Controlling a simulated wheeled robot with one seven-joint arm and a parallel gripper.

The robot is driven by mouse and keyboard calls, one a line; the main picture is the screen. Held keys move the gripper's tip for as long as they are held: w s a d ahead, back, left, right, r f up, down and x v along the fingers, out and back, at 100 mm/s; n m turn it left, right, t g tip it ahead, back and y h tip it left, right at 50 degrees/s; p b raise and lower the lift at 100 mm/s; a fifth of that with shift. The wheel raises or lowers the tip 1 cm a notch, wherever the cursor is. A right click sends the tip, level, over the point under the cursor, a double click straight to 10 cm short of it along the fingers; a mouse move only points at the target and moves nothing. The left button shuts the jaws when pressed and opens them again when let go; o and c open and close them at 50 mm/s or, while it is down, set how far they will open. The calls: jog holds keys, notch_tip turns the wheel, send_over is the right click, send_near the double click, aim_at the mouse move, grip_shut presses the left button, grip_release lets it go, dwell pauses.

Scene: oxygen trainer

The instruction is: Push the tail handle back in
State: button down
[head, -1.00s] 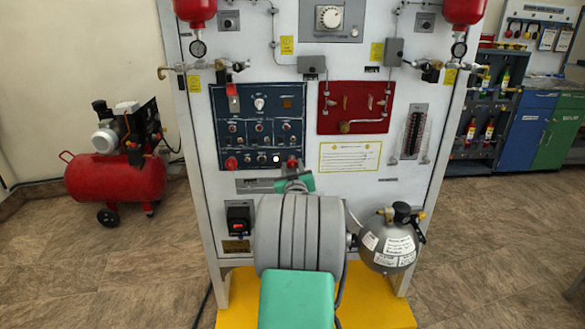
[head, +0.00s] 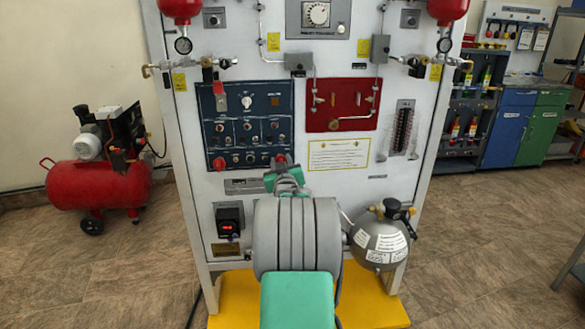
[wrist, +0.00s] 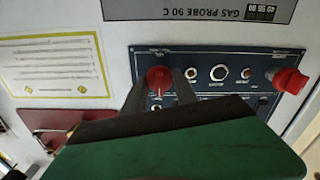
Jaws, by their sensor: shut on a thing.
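A red knob-like handle (wrist: 158,79) stands at the lower right of the blue control panel (head: 246,105). My gripper (wrist: 158,88) has a dark finger on each side of it and is shut on it. In the head view my gripper (head: 281,165) is at this corner of the panel and partly hides the handle. A second red handle (wrist: 291,80) sits at the panel's lower left (head: 219,163), sticks out from the face and is free. I cannot read which of the two is labelled tail.
The white cabinet face (head: 380,185) carries a red valve panel (head: 342,104) to the right of the blue one. A grey round cylinder (head: 379,243) juts out at the lower right. A red compressor (head: 98,184) stands at the left.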

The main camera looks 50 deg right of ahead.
jog(key=c, duration=1.4)
grip_release()
jog(key=shift+r, duration=0.15)
jog(key=o, duration=0.4)
jog(key=shift+w+d, duration=0.1)
jog(key=shift+d, duration=0.05)
jog(key=shift+o, duration=0.2)
jog(key=v, duration=0.7)
jog(key=shift+s+a, duration=0.3)
